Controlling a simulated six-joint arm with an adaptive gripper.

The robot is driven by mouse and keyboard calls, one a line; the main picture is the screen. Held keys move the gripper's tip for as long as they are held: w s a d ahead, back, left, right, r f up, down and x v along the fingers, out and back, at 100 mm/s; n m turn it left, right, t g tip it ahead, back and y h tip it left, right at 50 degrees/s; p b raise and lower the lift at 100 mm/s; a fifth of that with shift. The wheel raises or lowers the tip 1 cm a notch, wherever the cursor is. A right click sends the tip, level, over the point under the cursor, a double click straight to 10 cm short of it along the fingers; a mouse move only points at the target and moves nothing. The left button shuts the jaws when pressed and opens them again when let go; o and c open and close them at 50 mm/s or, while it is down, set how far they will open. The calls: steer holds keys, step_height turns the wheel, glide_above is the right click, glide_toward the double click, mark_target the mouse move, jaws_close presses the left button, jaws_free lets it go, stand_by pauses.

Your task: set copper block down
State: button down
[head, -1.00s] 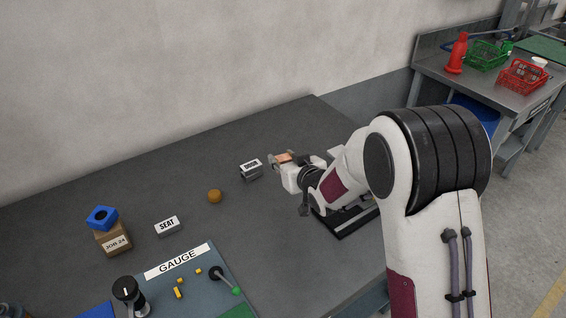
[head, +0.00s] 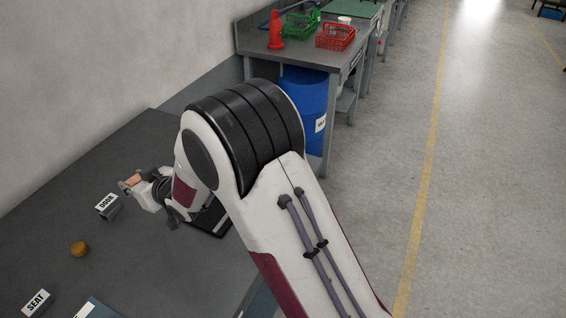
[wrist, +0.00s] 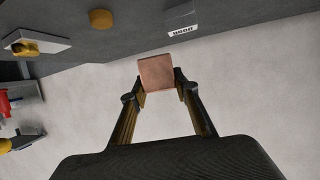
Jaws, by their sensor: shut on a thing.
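The copper block (wrist: 157,73) is a flat, reddish-brown square held between the two fingertips in the wrist view. In the head view the copper block (head: 133,181) shows small at the end of my arm. My gripper (wrist: 160,88) is shut on it from both sides. In the head view my gripper (head: 136,187) is near the back right part of the dark table (head: 150,262), just right of the DOOR sign. The block appears held above the table, though the exact height is hard to tell.
The DOOR sign block (head: 107,207), a round brown-orange piece (head: 79,249) and the SEAT sign block (head: 38,302) stand on the table. A second bench (head: 252,42) holds a red cone (head: 276,32) and baskets, with a blue drum (head: 304,100) below. Table space around the round piece is clear.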

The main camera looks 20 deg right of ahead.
mark_target(134, 179)
step_height(134, 179, up, 11)
steer(key=w+d+m+h, duration=0.1)
steer(key=w+d, duration=0.1)
steer(key=d, duration=0.5)
steer(key=w+d+m+t+h, duration=0.1)
steer(key=w+d, duration=0.2)
steer(key=d, duration=0.5)
steer(key=w+d+m+h, duration=0.1)
steer(key=w+d, duration=0.2)
steer(key=d, duration=0.5)
steer(key=shift+t, duration=0.4)
steer(key=d+m+h, duration=0.4)
steer(key=d, duration=2.1)
step_height(134, 179, down, 11)
steer(key=shift+f+t, duration=0.15)
steer(key=shift+t, duration=0.15)
steer(key=shift+f, duration=0.1)
steer(key=shift+f, duration=3)
